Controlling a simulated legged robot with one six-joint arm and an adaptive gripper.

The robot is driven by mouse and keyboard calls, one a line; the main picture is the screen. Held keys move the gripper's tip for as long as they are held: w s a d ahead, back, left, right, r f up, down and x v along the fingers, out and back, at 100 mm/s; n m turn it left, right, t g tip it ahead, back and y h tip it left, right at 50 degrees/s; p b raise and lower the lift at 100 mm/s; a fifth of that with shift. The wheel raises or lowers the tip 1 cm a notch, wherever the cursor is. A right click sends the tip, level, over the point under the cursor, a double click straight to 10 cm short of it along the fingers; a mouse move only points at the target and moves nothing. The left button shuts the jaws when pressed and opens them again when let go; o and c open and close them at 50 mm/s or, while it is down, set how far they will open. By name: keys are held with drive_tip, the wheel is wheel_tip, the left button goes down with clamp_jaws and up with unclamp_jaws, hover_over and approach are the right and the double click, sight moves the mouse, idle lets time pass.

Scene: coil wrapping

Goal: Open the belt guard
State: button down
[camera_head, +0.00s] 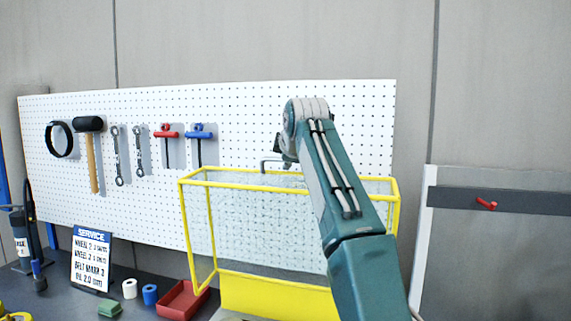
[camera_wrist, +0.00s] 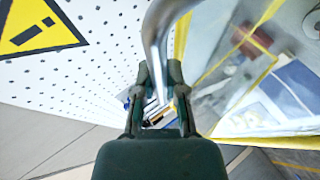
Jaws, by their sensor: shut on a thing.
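The belt guard (camera_head: 268,293) is a box-like yellow frame with see-through mesh panels, in the middle of the head view. A grey bent metal handle (camera_head: 266,162) shows near its top back edge, partly hidden by my arm. In the wrist view, the handle (camera_wrist: 157,35) runs down between my gripper's fingers (camera_wrist: 160,82), which are shut on it. The guard's yellow edge and clear panel (camera_wrist: 215,60) lie to the right there. In the head view my wrist hides most of my gripper. I cannot tell whether the guard has lifted.
Behind is a white pegboard (camera_head: 240,120) with a mallet (camera_head: 92,150), wrenches and red and blue T-handles. A red tray (camera_head: 183,300), small cylinders and a service sign (camera_head: 91,260) stand left of the guard. A grey rail with a red peg (camera_head: 487,204) is at right.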

drive_tip(key=shift+d+r, duration=0.1)
idle(0.3)
drive_tip(key=c, duration=0.7)
unclamp_jaws()
drive_tip(key=shift+d, duration=0.1)
drive_tip(key=shift+s+r, duration=0.3)
drive_tip(key=shift+s, duration=0.2)
drive_tip(key=v, duration=1)
drive_tip(key=shift+s, duration=0.35)
